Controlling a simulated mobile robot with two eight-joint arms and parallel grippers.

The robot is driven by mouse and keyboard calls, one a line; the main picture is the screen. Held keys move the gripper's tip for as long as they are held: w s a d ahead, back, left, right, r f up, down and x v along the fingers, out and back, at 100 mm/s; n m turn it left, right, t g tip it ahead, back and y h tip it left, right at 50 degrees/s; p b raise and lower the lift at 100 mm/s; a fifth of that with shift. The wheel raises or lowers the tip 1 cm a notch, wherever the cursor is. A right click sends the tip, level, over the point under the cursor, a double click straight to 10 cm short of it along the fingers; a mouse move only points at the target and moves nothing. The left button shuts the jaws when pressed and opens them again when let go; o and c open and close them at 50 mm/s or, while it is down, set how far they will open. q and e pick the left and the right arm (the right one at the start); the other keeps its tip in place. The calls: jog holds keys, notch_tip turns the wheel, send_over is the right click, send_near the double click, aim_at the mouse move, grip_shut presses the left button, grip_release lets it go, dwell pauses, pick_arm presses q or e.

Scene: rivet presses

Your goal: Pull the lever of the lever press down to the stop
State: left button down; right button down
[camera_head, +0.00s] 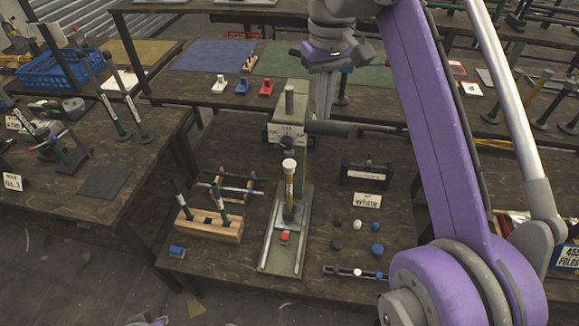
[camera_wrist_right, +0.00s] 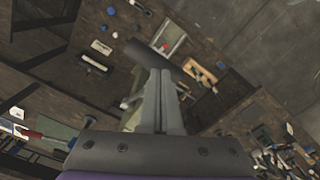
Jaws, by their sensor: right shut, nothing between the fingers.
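The lever press (camera_head: 290,150) stands on the middle table, with a green-grey body and a long base plate reaching toward me. Its lever has a thick dark grip (camera_head: 332,129) that sticks out to the right from the upper body. The grip also shows in the right wrist view (camera_wrist_right: 152,58), just beyond the fingertips. My right gripper (camera_head: 323,112) points down with its fingers shut and empty, tips close to the grip; I cannot tell whether they touch it. The right fingers also show in the wrist view (camera_wrist_right: 160,78).
A wooden block with upright tools (camera_head: 212,232) stands left of the press. Black, white and blue knobs (camera_head: 358,225) and a labelled dark stand (camera_head: 366,173) lie to its right. A red piece (camera_head: 284,237) sits on the base plate. Another table (camera_head: 255,88) stands behind.

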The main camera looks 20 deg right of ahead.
aim_at(321, 129)
jog(key=shift+f+b, duration=0.3)
jog(key=shift+f, duration=0.45)
jog(key=shift+s, duration=0.1)
jog(key=shift+s+a+f, duration=0.1)
jog(key=shift+s+f, duration=0.05)
jog(key=shift+f, duration=0.3)
jog(key=shift+s+a+f+b, duration=0.15)
jog(key=shift+s+f+b, duration=0.1)
jog(key=shift+f+b, duration=0.2)
jog(key=shift+s+a+f+b, duration=0.2)
jog(key=shift+f+b, duration=0.1)
jog(key=shift+f, duration=0.15)
jog(key=f, duration=0.1)
jog(key=f+b, duration=0.1)
jog(key=s+f, duration=0.1)
jog(key=shift+s+a+b, duration=0.1)
jog(key=shift+a+b, duration=0.2)
jog(key=shift+b, duration=0.05)
